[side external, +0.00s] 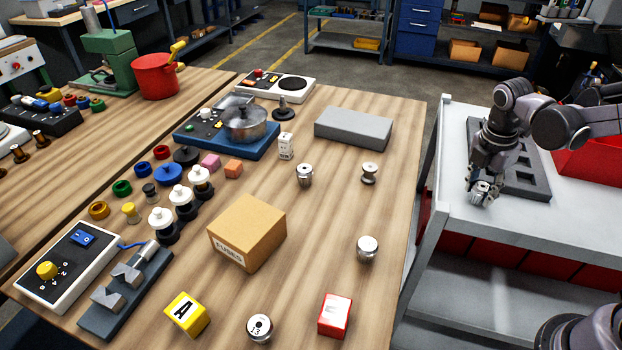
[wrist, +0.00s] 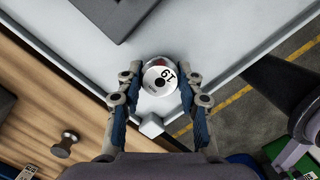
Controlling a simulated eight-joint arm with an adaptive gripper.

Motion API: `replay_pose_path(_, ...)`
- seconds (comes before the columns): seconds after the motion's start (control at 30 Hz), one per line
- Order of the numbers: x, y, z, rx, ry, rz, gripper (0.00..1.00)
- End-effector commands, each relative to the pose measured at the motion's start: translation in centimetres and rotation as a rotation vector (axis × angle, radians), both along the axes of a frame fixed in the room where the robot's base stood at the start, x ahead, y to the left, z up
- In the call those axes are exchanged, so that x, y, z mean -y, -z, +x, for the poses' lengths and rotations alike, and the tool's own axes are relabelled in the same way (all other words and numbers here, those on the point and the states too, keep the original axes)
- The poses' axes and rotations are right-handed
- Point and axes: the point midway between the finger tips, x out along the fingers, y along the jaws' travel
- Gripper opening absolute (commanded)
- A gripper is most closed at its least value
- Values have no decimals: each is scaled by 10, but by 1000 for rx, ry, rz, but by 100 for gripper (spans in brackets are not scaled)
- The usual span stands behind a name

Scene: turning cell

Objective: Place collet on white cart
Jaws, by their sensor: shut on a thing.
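The collet (side external: 480,192) is a small silver cylinder, seen at my gripper over the white cart (side external: 462,225). In the wrist view the collet (wrist: 160,78) shows a white round face marked 19 and sits between the fingers. My gripper (side external: 482,181) is shut on it, near the cart's left edge. The fingers also show in the wrist view (wrist: 160,92), one on each side of the collet. I cannot tell whether the collet touches the cart top.
A dark grey slotted tray (side external: 522,178) lies on the cart beside my gripper. A red bin (side external: 590,160) stands at the cart's right. Several similar silver pieces, one of them a collet marked 13 (side external: 260,328), stand on the wooden table (side external: 310,255). A gap separates table and cart.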

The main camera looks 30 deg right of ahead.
Motion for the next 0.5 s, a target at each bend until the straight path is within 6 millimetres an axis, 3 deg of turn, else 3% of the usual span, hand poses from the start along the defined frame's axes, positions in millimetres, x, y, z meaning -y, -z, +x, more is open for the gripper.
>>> replay_pose_path(0.07, 0, 2, 0, 0, 0, 0, 0)
replay_pose_path(0.1, 0, 3, 0, 0, 0, 0, 39)
replay_pose_path(0.17, 0, 2, 0, 0, 0, 0, 57)
replay_pose_path(0.5, 0, 2, 0, 0, 0, 0, 59)
